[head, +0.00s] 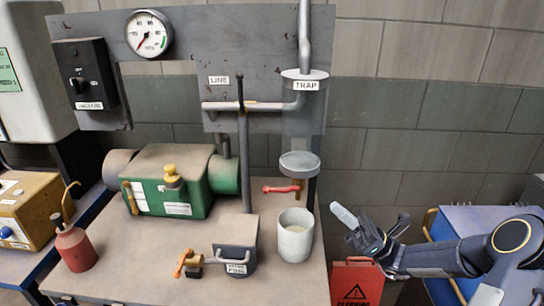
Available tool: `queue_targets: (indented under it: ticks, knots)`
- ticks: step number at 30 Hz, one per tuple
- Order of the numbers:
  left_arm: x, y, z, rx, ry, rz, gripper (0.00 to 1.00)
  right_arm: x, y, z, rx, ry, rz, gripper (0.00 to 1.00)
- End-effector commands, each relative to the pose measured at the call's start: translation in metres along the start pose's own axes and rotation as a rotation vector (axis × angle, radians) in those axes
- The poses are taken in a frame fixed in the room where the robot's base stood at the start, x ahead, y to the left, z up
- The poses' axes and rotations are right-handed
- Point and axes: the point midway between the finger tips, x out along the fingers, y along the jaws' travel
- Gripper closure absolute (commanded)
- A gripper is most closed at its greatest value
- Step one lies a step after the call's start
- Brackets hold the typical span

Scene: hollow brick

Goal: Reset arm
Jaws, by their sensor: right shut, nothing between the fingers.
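My right arm comes in from the right edge. Its gripper (357,228) is shut and empty, pointing left with a pale, light-coloured tip. It is in the air just right of the bench, above a red warning sign (355,282) and to the right of a grey-white cup (295,235). A gap shows between it and the cup. My left gripper is not in view.
The bench (150,265) carries a green pump (180,180), a red oil can (74,246) and a small valve with an orange handle (187,262). A clear trap (300,120) with a red-handled valve (283,188) hangs above the cup. A blue cart (465,218) stands at right.

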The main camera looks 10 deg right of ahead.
Motion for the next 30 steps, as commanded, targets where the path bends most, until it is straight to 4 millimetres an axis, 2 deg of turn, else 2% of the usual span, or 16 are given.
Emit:
queue_targets:
  ticks: [2, 5, 8, 9, 11, 12, 15, 19, 24, 27, 30]
  knots:
    - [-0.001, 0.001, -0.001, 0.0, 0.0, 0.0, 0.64, 0.008, 0.006, -0.002, -0.012, 0.037, 0.018, 1.0]
    - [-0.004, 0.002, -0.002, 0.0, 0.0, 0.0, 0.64, 0.032, 0.032, -0.015, -0.063, 0.177, 0.086, 1.0]
    - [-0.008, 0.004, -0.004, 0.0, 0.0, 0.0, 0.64, 0.057, 0.078, -0.038, -0.178, 0.421, 0.218, 1.0]
    - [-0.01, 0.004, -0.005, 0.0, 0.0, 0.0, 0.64, 0.063, 0.099, -0.049, -0.244, 0.532, 0.283, 1.0]
    - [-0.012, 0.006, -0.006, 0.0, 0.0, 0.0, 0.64, 0.064, 0.13, -0.064, -0.357, 0.694, 0.388, 1.0]
    - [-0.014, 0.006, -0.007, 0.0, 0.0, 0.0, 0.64, 0.061, 0.148, -0.073, -0.44, 0.794, 0.46, 1.0]
    - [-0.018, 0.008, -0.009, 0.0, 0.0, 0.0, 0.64, 0.043, 0.186, -0.086, -0.666, 1.021, 0.647, 1.0]
    - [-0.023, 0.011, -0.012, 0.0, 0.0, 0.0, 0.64, 0.01, 0.218, -0.088, -0.997, 1.263, 0.897, 1.0]
    - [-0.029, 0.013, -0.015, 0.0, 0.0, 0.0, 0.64, -0.029, 0.233, -0.075, -1.416, 1.469, 1.189, 1.0]
    - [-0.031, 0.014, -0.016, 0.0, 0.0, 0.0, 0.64, -0.042, 0.233, -0.066, -1.6, 1.534, 1.307, 1.0]
    - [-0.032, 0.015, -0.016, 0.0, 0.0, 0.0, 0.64, -0.049, 0.233, -0.06, -1.712, 1.568, 1.378, 1.0]
